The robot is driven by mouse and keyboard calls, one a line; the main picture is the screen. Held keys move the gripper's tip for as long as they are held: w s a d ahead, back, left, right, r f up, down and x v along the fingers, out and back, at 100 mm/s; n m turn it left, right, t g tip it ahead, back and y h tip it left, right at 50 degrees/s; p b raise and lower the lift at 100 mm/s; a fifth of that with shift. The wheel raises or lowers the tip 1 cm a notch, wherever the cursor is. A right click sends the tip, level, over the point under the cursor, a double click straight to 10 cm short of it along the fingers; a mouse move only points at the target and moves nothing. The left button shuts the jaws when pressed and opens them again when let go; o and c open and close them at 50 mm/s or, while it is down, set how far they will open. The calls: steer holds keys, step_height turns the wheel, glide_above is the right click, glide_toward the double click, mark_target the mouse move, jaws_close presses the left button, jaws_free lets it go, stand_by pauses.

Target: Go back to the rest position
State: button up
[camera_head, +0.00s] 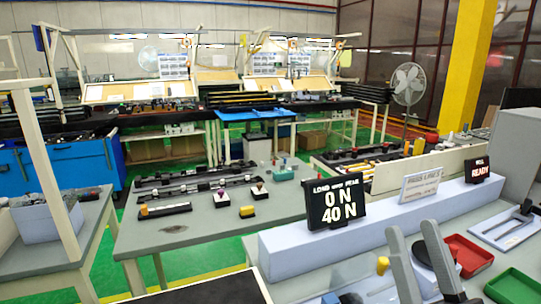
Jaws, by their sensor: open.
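My gripper (413,232) shows at the bottom right as two grey fingers pointing up, set apart with a gap between them. It is open and I see nothing held in the gap. The rest of my arm is out of the frame. The fingers stand in front of a long pale block (285,248) on the near table. A yellow knob (382,265) shows just left of the fingers; I cannot tell what it is fixed to.
Right of the fingers are a red tray (471,262) and a green tray (514,290). A black sign (336,203) reading "0 N 40 N" stands on the block. A grey table (150,236) with dark strips and small coloured-knob parts lies behind. Green floor shows at left.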

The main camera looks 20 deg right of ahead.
steer(key=s+a+f+n+g+y, duration=0.1)
steer(key=s+a+f+g+y, duration=0.1)
steer(key=f, duration=0.4)
steer(key=s+a+f+n+g+y, duration=0.1)
steer(key=a+f+n+g+y, duration=0.15)
steer(key=f, duration=0.35)
steer(key=s+a+f+g, duration=0.3)
steer(key=s+f, duration=0.5)
steer(key=s, duration=0.1)
steer(key=s+a+f+m+g, duration=0.1)
steer(key=s+a+f+g, duration=0.2)
steer(key=s+f, duration=0.4)
steer(key=shift+s+a+f+g, duration=0.2)
steer(key=shift+s+f+g, duration=0.2)
steer(key=shift+s+g, duration=0.5)
